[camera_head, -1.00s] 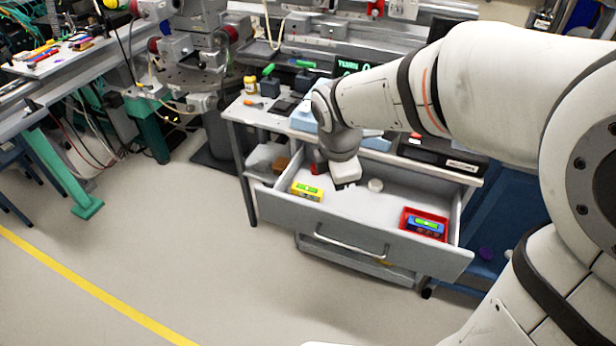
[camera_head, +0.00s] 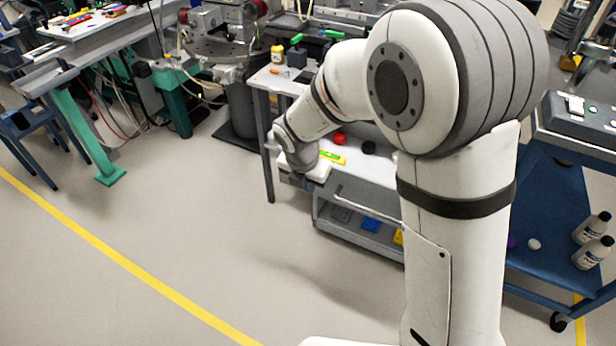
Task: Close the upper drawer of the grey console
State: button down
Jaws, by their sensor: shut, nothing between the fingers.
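The grey console (camera_head: 262,92) stands behind and beside my arm. Its upper drawer (camera_head: 352,174) is still partly out, with a bar handle (camera_head: 365,206) on its front. In it I see a red ball (camera_head: 339,139), a yellow-green box (camera_head: 332,157) and a dark round thing (camera_head: 368,147). My gripper (camera_head: 292,182) is shut and empty, at the left end of the drawer front. Whether it touches the front is not clear. My arm hides the drawer's right part.
Below, an open lower compartment (camera_head: 338,214) holds blue and yellow items. A blue cart (camera_head: 548,255) with bottles (camera_head: 590,228) stands at the right. A yellow-capped bottle (camera_head: 277,54) is on the console top. The floor at left (camera_head: 190,235) is clear up to a yellow line.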

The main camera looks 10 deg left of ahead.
jog(key=shift+w+d+f, duration=0.15)
jog(key=shift+w+d, duration=0.1)
jog(key=shift+w, duration=0.4)
jog(key=shift+w+d+f, duration=0.1)
jog(key=shift+w+d, duration=0.1)
jog(key=shift+w, duration=0.45)
jog(key=shift+w+d+f, duration=0.15)
jog(key=shift+w+d, duration=0.1)
jog(key=shift+w, duration=0.4)
jog(key=w+d+p, duration=0.3)
jog(key=w+p, duration=0.1)
jog(key=w, duration=0.4)
jog(key=w+d+p, duration=0.3)
jog(key=w+p, duration=0.2)
jog(key=w, duration=0.4)
jog(key=shift+w+d, duration=0.15)
jog(key=shift+w, duration=0.05)
jog(key=shift+s, duration=0.1)
